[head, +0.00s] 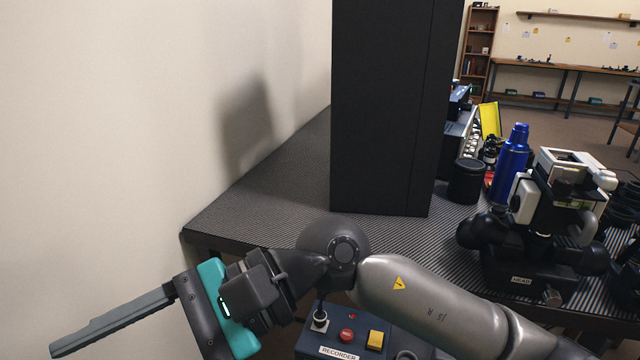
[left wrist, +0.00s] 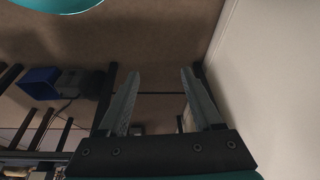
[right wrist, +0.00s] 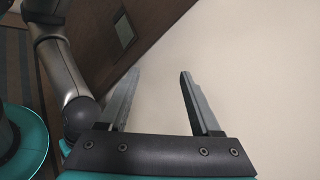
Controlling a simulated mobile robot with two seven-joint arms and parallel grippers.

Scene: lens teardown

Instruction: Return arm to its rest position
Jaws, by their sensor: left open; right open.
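One arm of mine (head: 425,295) comes in from the lower right in the head view and reaches left, so I take it as my right arm. Its gripper (head: 62,348) points left toward the wall, seen nearly edge-on, in front of the table's near left corner. In the right wrist view the right gripper (right wrist: 156,76) has its two fingers apart, with nothing between them but pale wall. In the left wrist view the left gripper (left wrist: 160,72) is open and empty, above a brown floor with a wall on the right. I cannot make out the left gripper in the head view.
A tall black cabinet (head: 385,110) stands on the dark patterned table (head: 270,190). A blue bottle (head: 511,160), a black canister (head: 466,181) and a device marked HEAD (head: 522,281) stand to its right. A RECORDER box (head: 345,335) lies below my arm. The pale wall (head: 130,130) fills the left.

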